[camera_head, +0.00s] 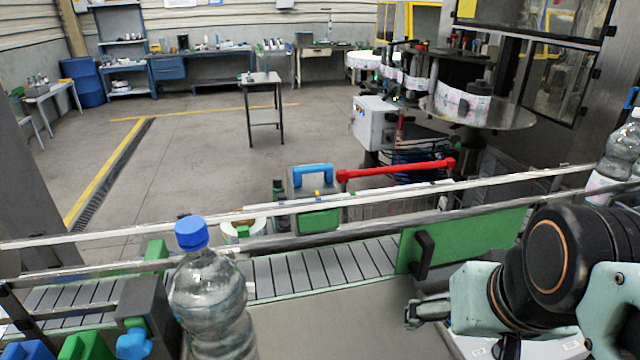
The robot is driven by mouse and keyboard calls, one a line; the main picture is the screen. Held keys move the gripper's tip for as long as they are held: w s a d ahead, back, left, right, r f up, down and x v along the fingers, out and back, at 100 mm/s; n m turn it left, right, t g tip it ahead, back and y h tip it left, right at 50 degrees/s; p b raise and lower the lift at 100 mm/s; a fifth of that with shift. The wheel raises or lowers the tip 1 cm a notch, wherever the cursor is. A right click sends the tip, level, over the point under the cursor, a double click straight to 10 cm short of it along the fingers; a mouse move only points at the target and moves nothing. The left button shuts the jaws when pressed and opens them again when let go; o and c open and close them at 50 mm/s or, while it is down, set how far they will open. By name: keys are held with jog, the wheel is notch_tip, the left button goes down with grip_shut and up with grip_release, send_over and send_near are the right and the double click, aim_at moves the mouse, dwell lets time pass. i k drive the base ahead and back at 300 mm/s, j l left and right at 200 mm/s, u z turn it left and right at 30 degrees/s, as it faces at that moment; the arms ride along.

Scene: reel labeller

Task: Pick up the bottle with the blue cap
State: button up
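A clear plastic bottle with a blue cap (212,300) stands upright at the lower left, in front of the conveyor. Its base is cut off by the bottom edge of the picture. My gripper (415,313) shows partly at the lower right, with its dark fingertip end pointing left. It is well to the right of the bottle and not touching it. The rest of the gripper is hidden behind my arm, and I cannot tell how far the fingers are apart.
A slatted conveyor (320,268) with metal rails runs behind the bottle. A green plate with a black handle (422,250) stands near my gripper. Another clear bottle (620,155) stands at the right edge. The grey surface (340,325) between bottle and gripper is clear.

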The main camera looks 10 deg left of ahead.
aim_at(207, 291)
jog(key=k+j+u, duration=0.1)
jog(key=u, duration=0.3)
jog(key=j+u, duration=0.2)
jog(key=u, duration=0.2)
jog(key=k+j+u, duration=0.1)
jog(key=u, duration=0.35)
jog(key=j+z, duration=0.3)
jog(key=j, duration=0.4)
jog(key=k+j+z, duration=0.1)
jog(key=j+z, duration=0.15)
jog(key=j, duration=0.4)
